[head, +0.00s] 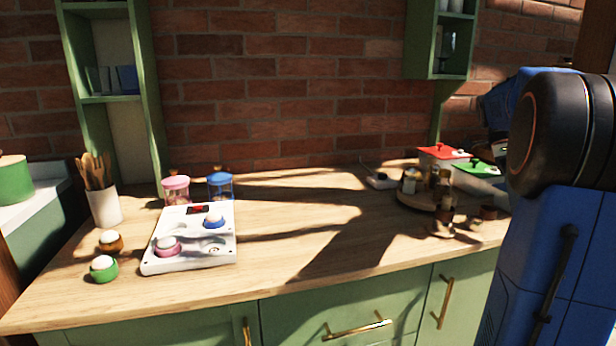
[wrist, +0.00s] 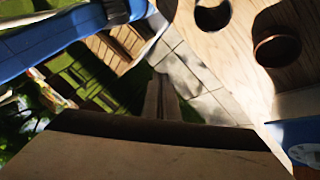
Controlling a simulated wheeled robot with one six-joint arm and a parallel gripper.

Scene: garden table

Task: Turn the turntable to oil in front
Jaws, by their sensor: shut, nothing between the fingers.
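The turntable (head: 415,203) is a round wooden disc on the right part of the counter in the head view. A pale jar (head: 410,180) and a dark bottle (head: 443,187) stand on it. Another small dark bottle (head: 443,217) stands at or just before its front right edge. The labels are too small to read, so I cannot tell which is oil. My gripper (wrist: 161,88) shows in the wrist view with its narrow fingers together and empty. It is hidden behind my blue arm in the head view. I cannot see it touching the turntable.
A brown cup (head: 489,212) and small pot (head: 475,225) stand right of the turntable. Red-lidded (head: 443,153) and green-lidded (head: 480,168) containers stand behind. A white tray (head: 190,238) is at left. The counter's middle is clear. The wrist view shows a wooden edge (wrist: 235,70) above paving.

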